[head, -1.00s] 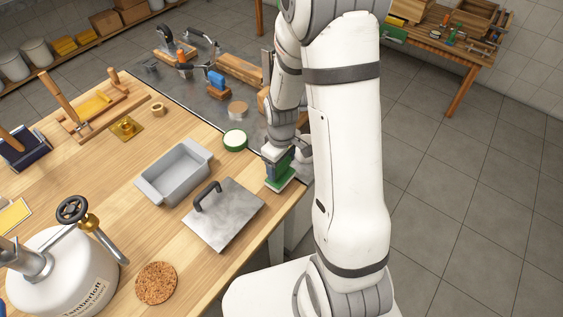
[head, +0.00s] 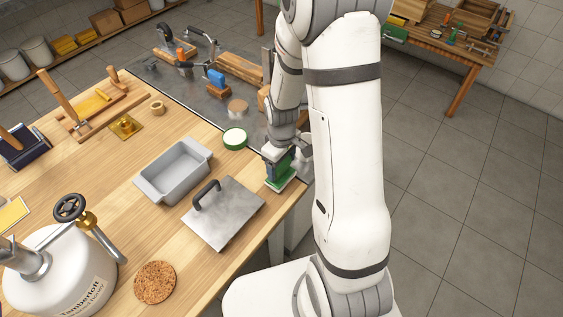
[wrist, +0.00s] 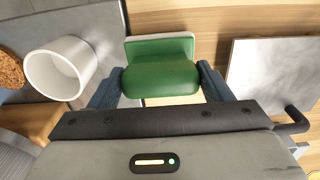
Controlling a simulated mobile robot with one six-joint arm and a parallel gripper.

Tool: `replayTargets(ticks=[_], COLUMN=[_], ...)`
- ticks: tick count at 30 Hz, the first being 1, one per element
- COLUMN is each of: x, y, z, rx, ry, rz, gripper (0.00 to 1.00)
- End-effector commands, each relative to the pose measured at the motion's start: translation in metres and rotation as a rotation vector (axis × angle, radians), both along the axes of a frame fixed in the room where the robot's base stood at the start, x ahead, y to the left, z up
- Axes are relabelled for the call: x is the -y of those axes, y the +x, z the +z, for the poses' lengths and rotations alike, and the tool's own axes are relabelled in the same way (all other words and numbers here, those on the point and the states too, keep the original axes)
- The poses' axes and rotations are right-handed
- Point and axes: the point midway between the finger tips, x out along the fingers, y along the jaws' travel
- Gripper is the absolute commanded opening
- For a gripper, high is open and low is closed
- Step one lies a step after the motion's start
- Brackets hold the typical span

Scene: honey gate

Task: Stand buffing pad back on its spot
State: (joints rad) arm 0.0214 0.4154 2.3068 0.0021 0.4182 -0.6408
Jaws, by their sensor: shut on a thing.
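The buffing pad is a green block with a pale base (head: 281,174), at the near right corner of the wooden bench in the head view. In the wrist view the green pad (wrist: 160,76) sits between the two blue fingers. My gripper (head: 279,160) is shut on it from above, and the pad looks upright. The pad's underside is hidden, so I cannot tell whether it touches the bench. No marked spot for it can be made out under it.
A metal plate with a black handle (head: 223,214) lies just left of the pad. A white hollow cylinder (wrist: 60,69) is near my gripper in the wrist view. A cork disc (head: 155,283) lies nearer.

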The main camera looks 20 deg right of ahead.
Motion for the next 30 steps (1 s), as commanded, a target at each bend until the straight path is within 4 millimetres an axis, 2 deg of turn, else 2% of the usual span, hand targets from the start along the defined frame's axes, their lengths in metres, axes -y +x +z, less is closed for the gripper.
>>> replayTargets(ticks=[21, 22, 30], x=[0.0, 0.0, 0.0], y=[0.0, 0.0, 0.0], z=[-0.012, -0.012, -0.012], rx=[0.0, 0.0, 0.0], ry=[0.0, 0.0, 0.0], rz=[0.0, 0.0, 0.0], gripper=[0.3, 0.73, 0.95])
